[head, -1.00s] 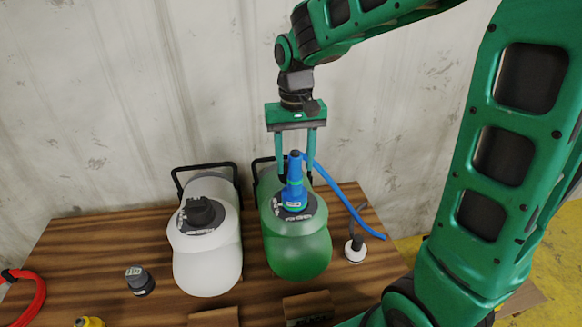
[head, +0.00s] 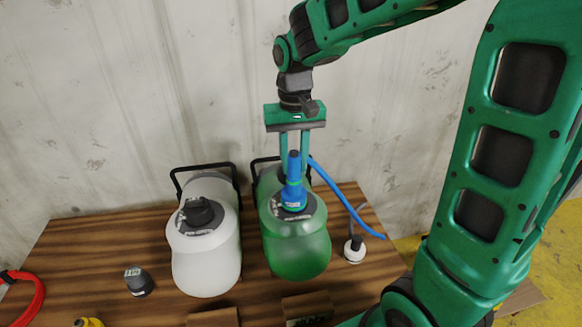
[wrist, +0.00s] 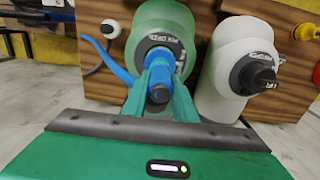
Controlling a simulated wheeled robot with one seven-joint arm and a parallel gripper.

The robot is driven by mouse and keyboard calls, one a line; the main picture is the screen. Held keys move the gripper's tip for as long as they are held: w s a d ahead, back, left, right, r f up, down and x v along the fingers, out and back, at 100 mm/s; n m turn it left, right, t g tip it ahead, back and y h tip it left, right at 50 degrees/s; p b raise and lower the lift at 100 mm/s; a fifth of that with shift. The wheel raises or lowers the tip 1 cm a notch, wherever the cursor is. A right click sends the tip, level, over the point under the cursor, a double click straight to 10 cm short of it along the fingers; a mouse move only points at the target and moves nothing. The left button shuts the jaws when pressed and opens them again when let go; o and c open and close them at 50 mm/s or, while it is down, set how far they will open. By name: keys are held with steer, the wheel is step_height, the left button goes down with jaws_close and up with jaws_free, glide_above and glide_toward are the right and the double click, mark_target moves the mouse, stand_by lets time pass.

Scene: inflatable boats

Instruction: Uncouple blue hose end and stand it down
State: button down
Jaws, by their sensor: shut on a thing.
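The blue hose end (head: 293,184) stands upright on the round dark port (head: 312,207) of the green inflatable boat (head: 297,253). My gripper (head: 294,180) comes down from above and is shut on the hose end, a finger on either side. In the wrist view the hose end (wrist: 158,82) sits between my green fingers (wrist: 158,90), over the port. I cannot tell whether it is still locked in the port. The blue hose (head: 347,205) runs from it to the right, across the table.
A white boat (head: 206,255) with a dark-capped port lies left of the green one. A dark cap (head: 138,282) stands further left, near a red hose (head: 30,297) and a yellow fitting (head: 88,322). A white-based dark fitting (head: 354,250) stands right of the green boat. Cardboard boxes sit in front.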

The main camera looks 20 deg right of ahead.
mark_target(294, 152)
steer(key=shift+r, duration=0.85)
stand_by(0.6)
steer(key=shift+r, duration=1.15)
